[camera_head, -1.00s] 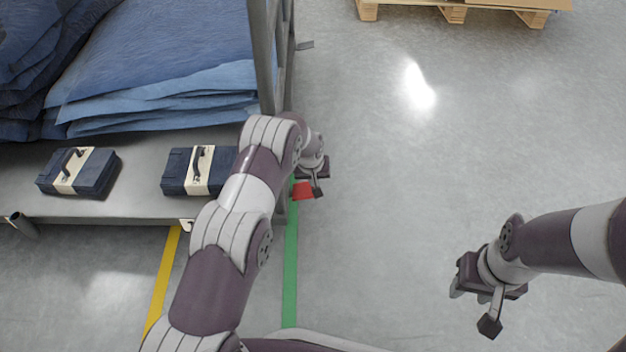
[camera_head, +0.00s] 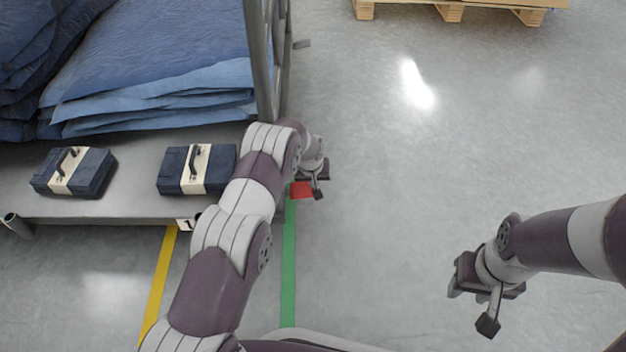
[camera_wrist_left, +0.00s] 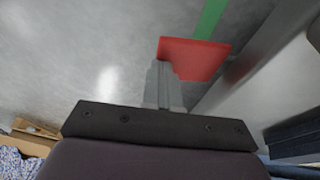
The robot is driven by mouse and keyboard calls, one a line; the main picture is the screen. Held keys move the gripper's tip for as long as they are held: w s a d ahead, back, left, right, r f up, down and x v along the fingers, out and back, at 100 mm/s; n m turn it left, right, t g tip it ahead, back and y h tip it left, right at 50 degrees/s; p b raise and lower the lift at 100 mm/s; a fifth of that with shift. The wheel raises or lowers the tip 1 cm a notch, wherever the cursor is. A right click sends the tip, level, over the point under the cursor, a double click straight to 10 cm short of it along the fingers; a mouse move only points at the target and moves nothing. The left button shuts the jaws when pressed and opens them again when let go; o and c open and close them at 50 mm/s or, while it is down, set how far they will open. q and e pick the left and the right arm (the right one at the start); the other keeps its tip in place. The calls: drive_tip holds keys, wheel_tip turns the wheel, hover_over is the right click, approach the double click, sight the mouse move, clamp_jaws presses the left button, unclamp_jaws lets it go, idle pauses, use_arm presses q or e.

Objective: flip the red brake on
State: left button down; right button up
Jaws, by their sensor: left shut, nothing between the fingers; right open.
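The red brake (camera_head: 301,190) is a small flat red pedal low at the cart's right corner, beside the green floor line. It also shows in the left wrist view (camera_wrist_left: 193,58), just past my fingertips. My left gripper (camera_head: 312,178) is at the brake, partly hidden by its own wrist in the head view. In the wrist view its fingers (camera_wrist_left: 160,82) are shut with nothing between them, and their tips overlap the brake's near left edge. I cannot tell whether they touch it. My right gripper (camera_head: 455,290) is open and empty over bare floor at the right.
The grey cart (camera_head: 100,207) at the left carries blue folded sheets (camera_head: 160,70) and two dark blue cases (camera_head: 75,171). Its upright frame (camera_head: 266,60) stands close to my left arm. A wooden pallet (camera_head: 450,12) lies at the far back. The floor at centre right is clear.

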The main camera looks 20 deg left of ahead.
use_arm(q)
drive_tip(key=shift+w+d+f+b, duration=0.1)
drive_tip(key=shift+d+f+b, duration=0.2)
drive_tip(key=shift+f, duration=0.55)
drive_tip(key=shift+w+d+f+b, duration=0.1)
drive_tip(key=shift+d+f+b, duration=0.2)
drive_tip(key=shift+f, duration=0.55)
drive_tip(key=shift+w+d+f+b, duration=0.15)
drive_tip(key=shift+f+b, duration=0.25)
drive_tip(key=shift+f, duration=0.45)
use_arm(e)
drive_tip(key=shift+d+f, duration=0.1)
drive_tip(key=shift+f, duration=0.9)
use_arm(q)
drive_tip(key=shift+s+f, duration=0.1)
drive_tip(key=shift+s, duration=0.1)
drive_tip(key=shift+d, duration=0.1)
